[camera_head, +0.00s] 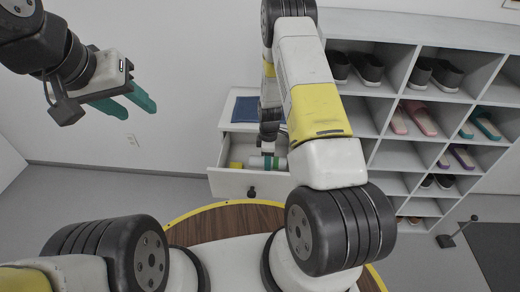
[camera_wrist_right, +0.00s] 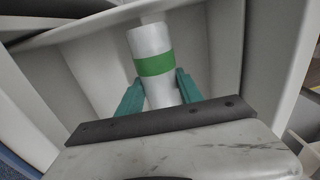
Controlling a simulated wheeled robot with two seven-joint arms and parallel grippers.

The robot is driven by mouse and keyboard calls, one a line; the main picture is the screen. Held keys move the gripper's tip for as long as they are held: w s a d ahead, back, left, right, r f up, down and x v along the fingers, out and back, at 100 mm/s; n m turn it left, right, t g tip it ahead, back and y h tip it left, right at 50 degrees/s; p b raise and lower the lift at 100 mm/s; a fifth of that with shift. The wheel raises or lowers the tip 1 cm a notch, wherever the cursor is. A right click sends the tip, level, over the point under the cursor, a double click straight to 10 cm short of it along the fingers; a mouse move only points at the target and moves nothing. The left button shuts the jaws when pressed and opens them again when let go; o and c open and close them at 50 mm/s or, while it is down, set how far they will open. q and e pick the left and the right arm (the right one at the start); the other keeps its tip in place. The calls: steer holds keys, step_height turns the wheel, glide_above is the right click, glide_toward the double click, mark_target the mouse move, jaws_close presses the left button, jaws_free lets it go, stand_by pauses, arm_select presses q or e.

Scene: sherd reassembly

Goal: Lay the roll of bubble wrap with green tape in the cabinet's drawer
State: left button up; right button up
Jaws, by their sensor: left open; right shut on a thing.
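The roll of bubble wrap, white with a green tape band, shows in the right wrist view (camera_wrist_right: 152,44) between the teal fingers of my right gripper (camera_wrist_right: 160,90), which is shut on it. In the head view the roll (camera_head: 256,162) lies low inside the pulled-out drawer (camera_head: 228,183) of the white cabinet (camera_head: 228,118). My right arm covers part of the drawer, and the right fingers are mostly hidden there. I cannot tell whether the roll touches the drawer floor. My left gripper (camera_head: 131,103) is open and empty, raised at the upper left, away from the cabinet.
A yellow item (camera_head: 236,165) lies in the drawer's left part. A dark blue item (camera_head: 246,109) rests on the cabinet top. A shelf (camera_head: 388,110) with several pairs of shoes stands at the right. A round wooden table (camera_head: 225,222) is in front. The floor at left is clear.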

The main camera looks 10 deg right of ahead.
steer(key=shift+f, duration=2.75)
steer(key=shift+f, duration=0.15)
steer(key=o, duration=1.4)
steer(key=shift+c, duration=0.2)
